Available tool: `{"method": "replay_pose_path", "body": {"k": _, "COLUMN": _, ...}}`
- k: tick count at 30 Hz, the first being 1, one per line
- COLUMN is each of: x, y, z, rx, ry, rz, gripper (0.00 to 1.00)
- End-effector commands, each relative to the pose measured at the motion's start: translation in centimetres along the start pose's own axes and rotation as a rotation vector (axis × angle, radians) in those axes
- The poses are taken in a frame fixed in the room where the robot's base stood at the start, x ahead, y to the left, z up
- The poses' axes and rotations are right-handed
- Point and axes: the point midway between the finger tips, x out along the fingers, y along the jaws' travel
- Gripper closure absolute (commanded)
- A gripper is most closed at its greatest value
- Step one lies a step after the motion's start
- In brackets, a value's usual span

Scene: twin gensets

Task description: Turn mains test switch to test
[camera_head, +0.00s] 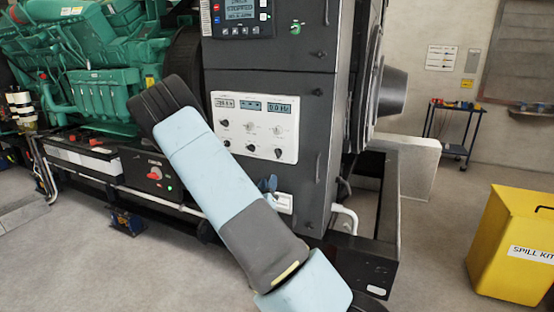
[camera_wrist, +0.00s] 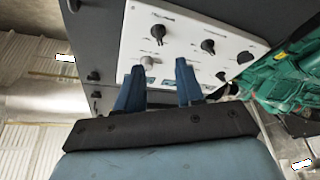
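A white control panel (camera_head: 237,137) sits on the dark genset cabinet, with small displays along its top and several black and pale grey knobs. I cannot read its labels, so I cannot tell which knob is the mains test switch. In the wrist view the panel (camera_wrist: 185,48) is turned; a black knob (camera_wrist: 158,31), another black knob (camera_wrist: 208,46) and a grey knob (camera_wrist: 147,62) show. My gripper (camera_wrist: 159,67) has its two blue fingers apart with nothing gripped. The grey knob appears close by the left fingertip; contact cannot be told. In the head view my gripper (camera_head: 268,185) is below the panel, mostly hidden by my arm.
Above the panel is a controller with a screen (camera_head: 240,12) and a green-lit switch (camera_head: 296,27). A green engine (camera_head: 100,85) stands left, with a red knob (camera_head: 154,173) on a black box below. A yellow spill kit bin (camera_head: 510,245) stands right on open floor.

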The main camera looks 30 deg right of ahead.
Motion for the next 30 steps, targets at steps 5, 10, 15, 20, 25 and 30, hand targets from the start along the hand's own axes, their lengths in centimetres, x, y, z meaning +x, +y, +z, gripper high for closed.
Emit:
{"method": "replay_pose_path", "body": {"k": 5, "x": 0.5, "y": 0.0, "z": -0.1, "rx": -0.015, "ry": 0.024, "rz": 0.009, "gripper": 0.63}}
{"method": "replay_pose_path", "body": {"k": 10, "x": 2.7, "y": 0.1, "z": -0.1, "rx": -0.014, "ry": 0.023, "rz": 0.011, "gripper": 0.63}}
{"method": "replay_pose_path", "body": {"k": 15, "x": 5.7, "y": 0.2, "z": -0.1, "rx": -0.014, "ry": 0.023, "rz": 0.011, "gripper": 0.63}}
{"method": "replay_pose_path", "body": {"k": 20, "x": 8.5, "y": 0.2, "z": -0.2, "rx": -0.014, "ry": 0.022, "rz": 0.01, "gripper": 0.63}}
{"method": "replay_pose_path", "body": {"k": 25, "x": 11.2, "y": 0.2, "z": -0.2, "rx": -0.014, "ry": 0.022, "rz": 0.009, "gripper": 0.63}}
{"method": "replay_pose_path", "body": {"k": 30, "x": 13.0, "y": 0.2, "z": -0.2, "rx": -0.015, "ry": 0.021, "rz": 0.009, "gripper": 0.63}}
